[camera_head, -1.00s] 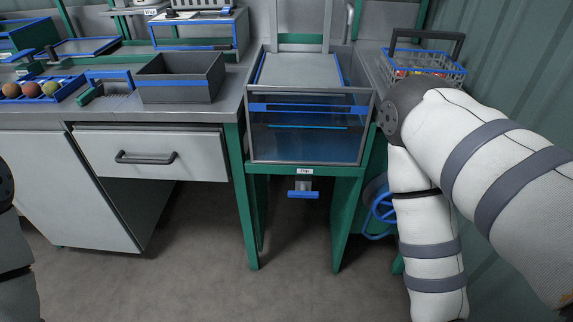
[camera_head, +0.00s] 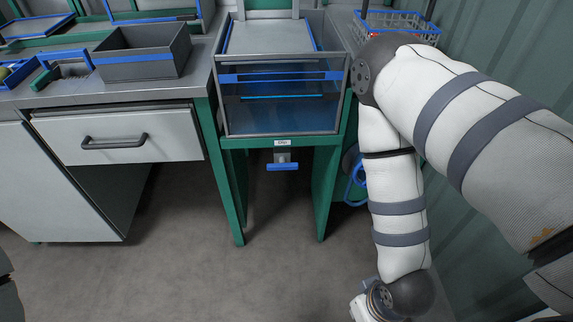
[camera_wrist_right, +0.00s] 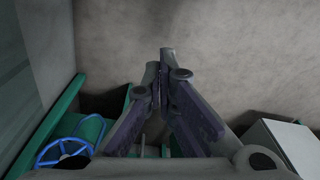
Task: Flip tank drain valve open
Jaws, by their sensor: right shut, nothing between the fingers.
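The tank (camera_head: 283,113) is a clear box with blue trim, set in a green frame. Its drain valve (camera_head: 282,165) hangs under the front edge, below a small white label. The valve has a grey body and a blue handle lying crosswise. My right arm reaches down on the right side of the head view, and its gripper is outside that view. In the right wrist view my right gripper (camera_wrist_right: 161,60) is shut and empty, with its fingertips together over bare floor. The valve cannot be made out there. My left gripper is not in view.
A blue handwheel (camera_wrist_right: 64,153) is at the lower left of the wrist view. A grey bin (camera_head: 145,52) stands on the counter above a closed drawer (camera_head: 118,137). A wire basket (camera_head: 398,26) stands behind my right arm. Floor before the tank is clear.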

